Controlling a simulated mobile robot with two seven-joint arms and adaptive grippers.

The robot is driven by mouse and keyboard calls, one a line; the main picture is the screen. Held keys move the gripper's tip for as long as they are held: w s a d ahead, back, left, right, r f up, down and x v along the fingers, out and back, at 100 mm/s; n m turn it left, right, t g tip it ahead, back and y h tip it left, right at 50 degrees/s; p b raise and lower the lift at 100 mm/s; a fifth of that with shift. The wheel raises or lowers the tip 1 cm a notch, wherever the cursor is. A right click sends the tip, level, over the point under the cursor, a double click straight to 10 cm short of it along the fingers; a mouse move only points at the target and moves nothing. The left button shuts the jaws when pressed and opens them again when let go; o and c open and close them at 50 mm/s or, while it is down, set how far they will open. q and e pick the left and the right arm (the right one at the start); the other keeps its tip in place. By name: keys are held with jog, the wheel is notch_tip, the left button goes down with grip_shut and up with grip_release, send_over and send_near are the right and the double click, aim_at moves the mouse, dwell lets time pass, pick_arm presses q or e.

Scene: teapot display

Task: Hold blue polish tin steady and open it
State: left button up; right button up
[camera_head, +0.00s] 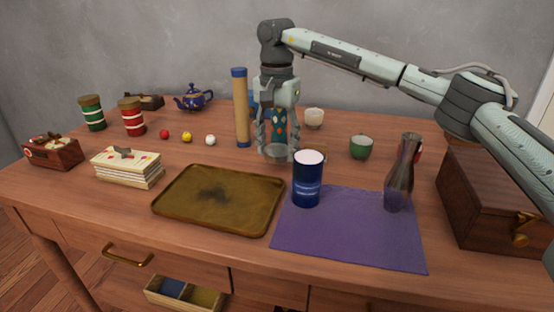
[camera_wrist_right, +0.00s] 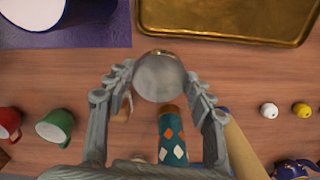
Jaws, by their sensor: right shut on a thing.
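My left gripper is not in view.
A brass tray (camera_head: 175,208) lies left of the mat. A teal patterned cylinder (camera_wrist_right: 172,140), a tan tube (camera_head: 240,110) and a green cup (camera_head: 361,147) stand near the gripper.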

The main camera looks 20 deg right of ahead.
aim_at(277, 150)
jog(key=shift+f, duration=1.95)
jog(key=shift+f, duration=0.2)
jog(key=o, duration=1.3)
jog(key=shift+r, duration=0.1)
notch_tip(277, 150, up, 12)
jog(key=shift+r, duration=0.1)
